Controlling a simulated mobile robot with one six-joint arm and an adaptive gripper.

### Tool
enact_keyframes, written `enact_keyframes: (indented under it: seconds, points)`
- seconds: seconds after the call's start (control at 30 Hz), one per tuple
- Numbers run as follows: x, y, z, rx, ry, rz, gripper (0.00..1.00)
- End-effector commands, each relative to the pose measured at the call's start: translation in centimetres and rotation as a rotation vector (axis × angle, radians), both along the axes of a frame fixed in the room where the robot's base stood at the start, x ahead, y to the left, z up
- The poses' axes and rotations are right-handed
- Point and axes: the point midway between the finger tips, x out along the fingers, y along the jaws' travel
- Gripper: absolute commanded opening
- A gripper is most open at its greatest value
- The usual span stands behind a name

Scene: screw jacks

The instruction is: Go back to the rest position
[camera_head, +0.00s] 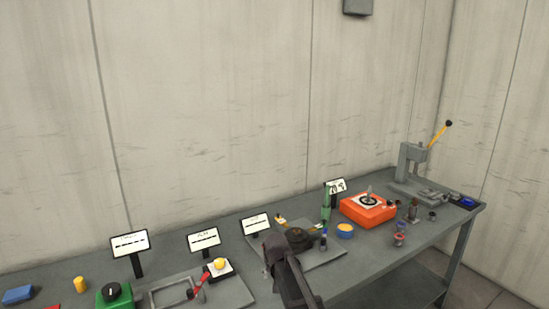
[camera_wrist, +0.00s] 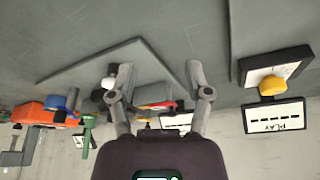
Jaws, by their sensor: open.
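My arm shows in the head view, reaching over the front edge of the grey bench (camera_head: 375,262). Its dark end is beside a grey plate (camera_head: 325,253) with a dark round part (camera_head: 299,237) on it. In the wrist view my gripper (camera_wrist: 159,75) has its two fingers spread apart, with nothing held between them. The grey plate (camera_wrist: 85,65) shows behind the left finger. Small red and yellow parts show beyond, between the fingers. The contact between the fingers and anything on the bench cannot be told.
A yellow button box (camera_head: 219,267), a green box with a black knob (camera_head: 113,294) and a red lever (camera_head: 197,284) stand left of my arm. An orange box (camera_head: 367,211), a blue-and-yellow cup (camera_head: 345,230) and a lever press (camera_head: 412,165) stand right. Signs line the back.

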Motion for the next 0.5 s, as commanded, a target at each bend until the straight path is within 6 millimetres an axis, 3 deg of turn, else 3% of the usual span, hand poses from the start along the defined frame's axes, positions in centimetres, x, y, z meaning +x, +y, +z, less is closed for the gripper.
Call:
enact_keyframes:
  seconds: [0.27,0.37,0.5]
  points:
    - [-5.3,-5.4,-0.4,-0.014,0.078,-0.032,0.64]
    - [-8.2,-8.0,-0.6,-0.019,0.122,-0.049,0.64]
    - [-14.0,-12.3,-0.9,-0.023,0.205,-0.077,0.64]
